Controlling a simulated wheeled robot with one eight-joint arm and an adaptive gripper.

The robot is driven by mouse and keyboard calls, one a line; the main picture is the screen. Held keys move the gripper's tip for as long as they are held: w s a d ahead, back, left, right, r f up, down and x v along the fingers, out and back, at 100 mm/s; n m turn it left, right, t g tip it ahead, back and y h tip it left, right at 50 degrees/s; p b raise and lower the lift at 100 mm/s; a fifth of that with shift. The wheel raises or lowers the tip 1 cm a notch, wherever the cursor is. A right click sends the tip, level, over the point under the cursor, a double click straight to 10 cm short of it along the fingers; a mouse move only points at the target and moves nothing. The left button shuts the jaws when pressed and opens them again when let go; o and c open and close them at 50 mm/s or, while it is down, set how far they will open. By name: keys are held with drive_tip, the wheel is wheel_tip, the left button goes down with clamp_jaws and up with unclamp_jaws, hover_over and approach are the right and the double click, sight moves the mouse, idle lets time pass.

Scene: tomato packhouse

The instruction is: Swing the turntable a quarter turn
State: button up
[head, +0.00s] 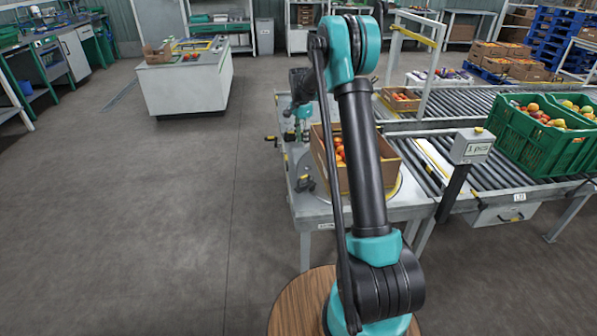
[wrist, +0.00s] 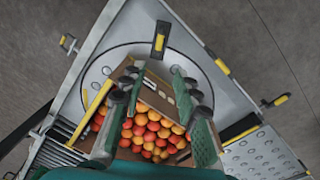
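The turntable (wrist: 98,72) is a round grey disc set in a metal table; its edge also shows in the head view (head: 399,186). A cardboard carton (head: 387,164) of red and orange tomatoes stands on it, partly hidden by my arm. The carton (wrist: 152,98) lies askew in the wrist view, below my fingers. A black plate with a yellow grip (wrist: 160,41) sits at the disc's edge. My gripper (wrist: 156,84) is open, its green fingers with black tips spread above the carton. I cannot tell whether they touch it.
Roller conveyors (head: 450,110) run right of the table, with green crates (head: 528,140) of tomatoes on them. Yellow-ended latches (wrist: 222,66) line the table edge. The floor to the left is clear.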

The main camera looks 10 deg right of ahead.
drive_tip(key=f, duration=1.1)
drive_tip(key=s+f, duration=0.1)
drive_tip(key=f, duration=0.5)
drive_tip(key=shift+d, duration=0.35)
drive_tip(key=shift+r, duration=0.1)
drive_tip(key=shift+c, duration=0.6)
clamp_jaws()
